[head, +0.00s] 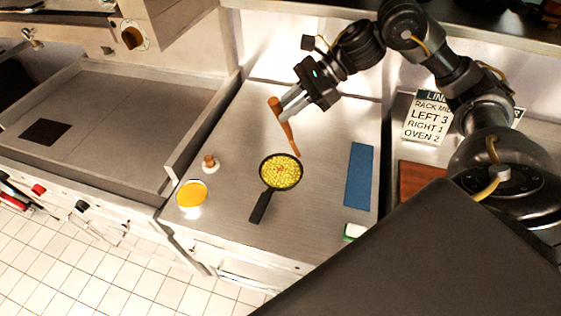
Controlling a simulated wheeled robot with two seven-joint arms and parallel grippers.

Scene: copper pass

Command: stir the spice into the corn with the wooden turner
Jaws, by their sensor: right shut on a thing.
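A small dark pan (265,190) with yellow corn (281,174) stands on the steel counter, its handle pointing toward the lower left. Reddish-brown specks of spice (279,169) lie on the middle of the corn. My right gripper (283,110) is shut on the wooden turner (289,136), above and behind the pan. The turner is tilted, its lower end near the pan's upper right rim; I cannot tell whether it touches the counter. My left gripper is not in view.
A bowl of orange-yellow powder or liquid (191,194) and a small wooden-topped item (209,162) stand left of the pan. A blue mat (359,176) lies to the right, near a green-and-white item (354,231). A griddle (110,115) with raised edges is at left, a sign (429,117) at right.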

